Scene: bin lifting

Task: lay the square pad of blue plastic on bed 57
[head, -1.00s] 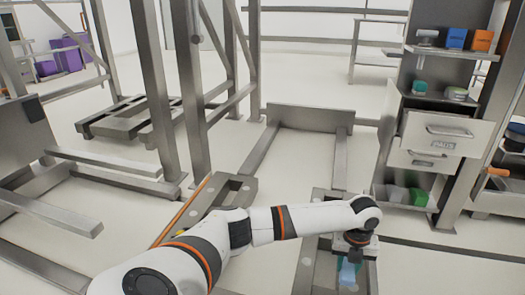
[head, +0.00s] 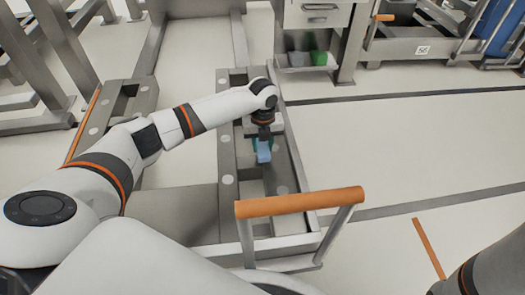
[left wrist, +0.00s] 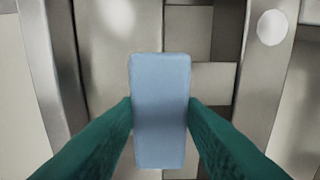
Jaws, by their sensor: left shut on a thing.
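The blue plastic pad (head: 264,154) is held by my left gripper (head: 263,141) above the metal frame's right-hand side. In the left wrist view the pad (left wrist: 160,85) looks like a rounded light-blue block, gripped between two teal fingers (left wrist: 160,118) and clear of the metal behind it. The low metal frame (head: 228,215) below has recessed pockets and pale round discs. I can read no number 57 on any bed, so I cannot tell which one it is. My right gripper is not in view.
An orange handlebar (head: 300,201) on metal posts stands at the frame's near end. A drawer cabinet (head: 317,18) with a bin of green and dark items (head: 308,60) stands beyond. An orange strip (head: 428,248) lies at right. The floor (head: 400,140) there is mostly clear.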

